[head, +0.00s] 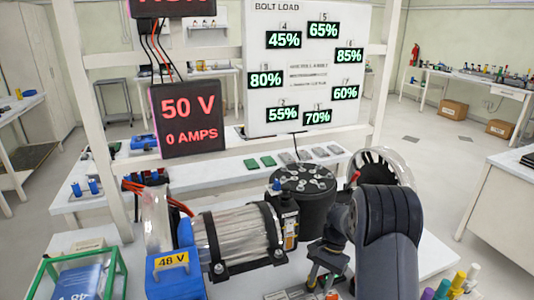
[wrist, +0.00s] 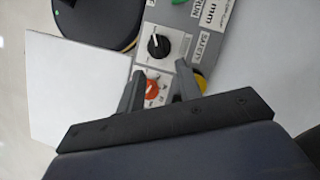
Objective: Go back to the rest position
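My gripper (head: 320,278) hangs low at the end of my dark grey arm, in front of the black round drum in the head view. In the wrist view my gripper (wrist: 158,72) has its two grey fingers spread apart with nothing held between them. A panel with an orange-red knob (wrist: 152,88) and a black knob (wrist: 158,46) shows beyond and between the fingers. I cannot tell whether the fingers touch the panel. My arm hides part of the bench at the right.
A black drum (head: 303,200) with bolts on top stands behind my gripper. A clear-cased cylinder (head: 240,237) and a blue 48 V box (head: 174,277) sit to the left. A frame carries the BOLT LOAD board (head: 304,110) and a 50 V display (head: 188,118). Several coloured-top posts stand at right.

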